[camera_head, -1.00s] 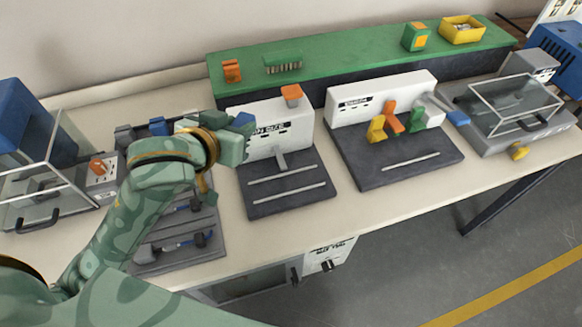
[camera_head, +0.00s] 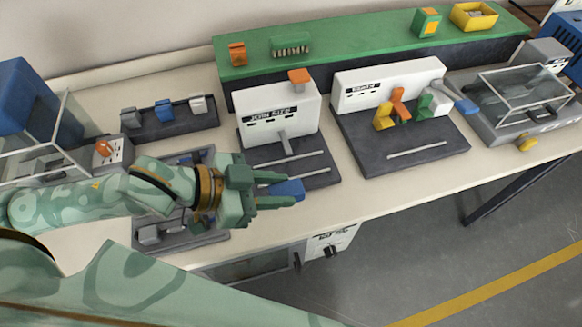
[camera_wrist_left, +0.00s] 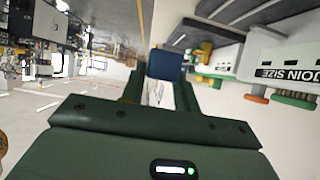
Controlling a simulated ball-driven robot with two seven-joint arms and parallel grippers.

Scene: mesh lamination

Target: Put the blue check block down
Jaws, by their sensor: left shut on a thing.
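The blue check block (camera_head: 290,189) is held at the fingertips of my left gripper (camera_head: 275,189). It appears over the front part of the dark base of the centre station (camera_head: 279,121); I cannot tell how high it is above it. In the left wrist view the block (camera_wrist_left: 166,65) sits between the ends of the two dark green fingers (camera_wrist_left: 159,90). My left fingers are shut on it. My right gripper is not in view.
A rack (camera_head: 180,124) holds a grey, a blue and a white block at the left. A second station (camera_head: 387,88) with orange, yellow and green pieces stands to the right. A green shelf (camera_head: 360,35) runs along the back. The table's front edge is close to my gripper.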

